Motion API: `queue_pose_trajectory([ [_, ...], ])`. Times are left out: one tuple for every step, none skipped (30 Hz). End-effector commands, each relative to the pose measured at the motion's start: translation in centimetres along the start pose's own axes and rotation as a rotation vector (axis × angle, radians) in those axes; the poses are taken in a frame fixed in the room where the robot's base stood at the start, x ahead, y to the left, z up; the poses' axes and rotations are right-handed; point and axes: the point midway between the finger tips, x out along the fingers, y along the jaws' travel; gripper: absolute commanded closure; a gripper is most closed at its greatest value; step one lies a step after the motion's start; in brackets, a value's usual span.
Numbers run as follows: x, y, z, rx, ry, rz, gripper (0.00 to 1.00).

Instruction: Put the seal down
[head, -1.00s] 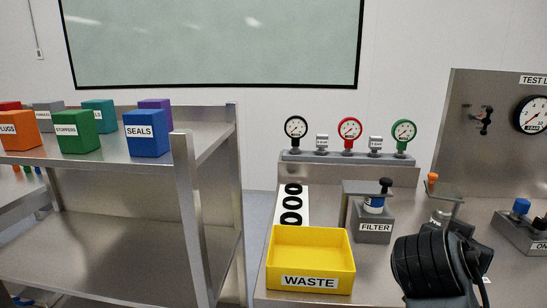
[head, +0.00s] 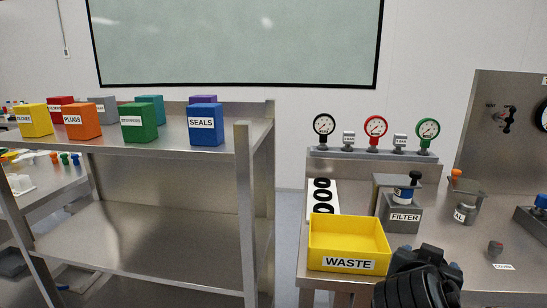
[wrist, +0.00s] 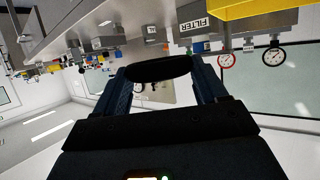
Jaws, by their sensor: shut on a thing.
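My gripper (wrist: 160,88) is shut on a black seal (wrist: 158,68), which spans the space between its two fingers in the wrist view. In the head view my gripper shows only as a dark shape at the bottom right, in front of the bench, and the seal in it cannot be made out there. Several black ring seals (head: 321,197) lie in a row on a white strip (head: 333,187) on the bench, behind the waste bin. A blue box labelled SEALS (head: 206,125) stands on the shelf's top.
The yellow WASTE bin (head: 347,238) sits at the bench's left front corner. The FILTER block (head: 402,215), a small can (head: 464,212) and three gauges (head: 373,128) stand behind. The steel shelf (head: 150,218) is left, across a gap.

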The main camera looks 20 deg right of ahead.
Motion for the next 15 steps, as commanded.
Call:
queue_pose_trajectory([
  [-0.4, -1.1, 0.9, -0.018, -0.001, -0.038, 0.58],
  [-0.7, -1.8, 1.4, -0.028, -0.002, -0.062, 0.58],
  [-1.0, -2.6, 2.0, -0.04, -0.002, -0.092, 0.58],
  [-1.2, -3.4, 2.7, -0.053, -0.002, -0.12, 0.58],
  [-1.5, -4.2, 3.3, -0.065, -0.003, -0.15, 0.58],
  [-2.0, -5.5, 4.2, -0.082, -0.002, -0.194, 0.58],
  [-2.3, -6.5, 5.0, -0.099, -0.002, -0.23, 0.58],
  [-2.7, -7.6, 5.8, -0.114, -0.003, -0.268, 0.58],
  [-3.2, -9.2, 7.0, -0.137, -0.003, -0.324, 0.58],
  [-3.6, -10.3, 7.8, -0.153, -0.003, -0.365, 0.58],
  [-4.0, -11.4, 8.7, -0.17, -0.003, -0.404, 0.58],
  [-4.4, -12.8, 9.7, -0.189, -0.002, -0.453, 0.58],
  [-4.8, -13.8, 10.4, -0.204, -0.002, -0.489, 0.58],
  [-5.1, -14.7, 11.0, -0.215, -0.002, -0.519, 0.58],
  [-5.5, -15.8, 11.9, -0.232, -0.001, -0.56, 0.58],
])
